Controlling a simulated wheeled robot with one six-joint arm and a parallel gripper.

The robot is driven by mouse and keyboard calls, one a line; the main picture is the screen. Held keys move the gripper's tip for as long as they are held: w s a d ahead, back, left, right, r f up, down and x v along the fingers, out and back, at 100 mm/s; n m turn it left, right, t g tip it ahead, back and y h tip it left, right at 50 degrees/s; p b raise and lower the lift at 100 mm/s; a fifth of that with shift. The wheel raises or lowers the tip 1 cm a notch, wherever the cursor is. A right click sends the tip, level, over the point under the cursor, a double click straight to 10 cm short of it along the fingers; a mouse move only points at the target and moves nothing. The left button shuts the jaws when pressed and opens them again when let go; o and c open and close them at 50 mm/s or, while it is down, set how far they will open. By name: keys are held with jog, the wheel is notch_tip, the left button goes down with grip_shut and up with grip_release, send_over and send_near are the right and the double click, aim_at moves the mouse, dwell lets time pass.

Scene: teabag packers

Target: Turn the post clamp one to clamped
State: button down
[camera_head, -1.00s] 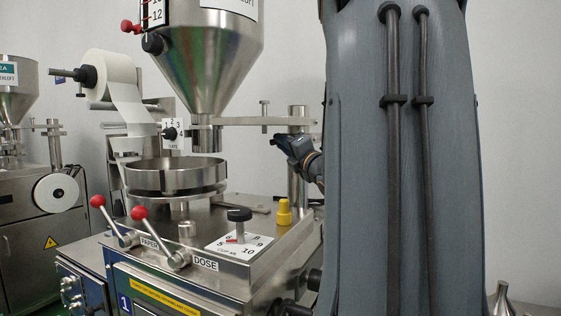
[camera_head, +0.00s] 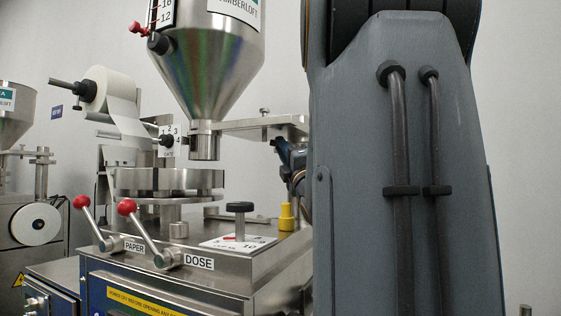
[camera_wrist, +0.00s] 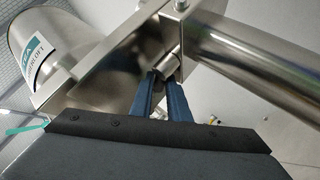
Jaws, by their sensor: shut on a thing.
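In the wrist view, my gripper (camera_wrist: 159,88) has its two blue fingers closed about a small metal cylindrical piece (camera_wrist: 169,64), which looks like the post clamp's handle. This piece sits beside the thick steel post (camera_wrist: 255,70), by the flat bracket (camera_wrist: 115,80). The fingers partly hide it, so its exact turn angle cannot be told. In the head view, my gripper (camera_head: 284,152) is just under the right end of the bracket (camera_head: 255,126), partly hidden by my arm. The clamp and post are hidden there.
The steel hopper (camera_head: 207,70) hangs at the bracket's left end, above the round pan (camera_head: 150,182). Two red-knobbed levers (camera_head: 127,207), a black knob (camera_head: 240,207) and a yellow piece (camera_head: 287,217) stand on the machine top. A paper roll (camera_head: 107,90) is at the left.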

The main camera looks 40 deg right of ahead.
jog(key=shift+m+b, duration=0.3)
jog(key=shift+b, duration=0.1)
jog(key=c, duration=1.7)
grip_release()
jog(key=shift+r, duration=0.15)
jog(key=shift+s+r+n+p, duration=0.15)
jog(key=shift+n+p, duration=0.25)
jog(key=shift+p, duration=0.7)
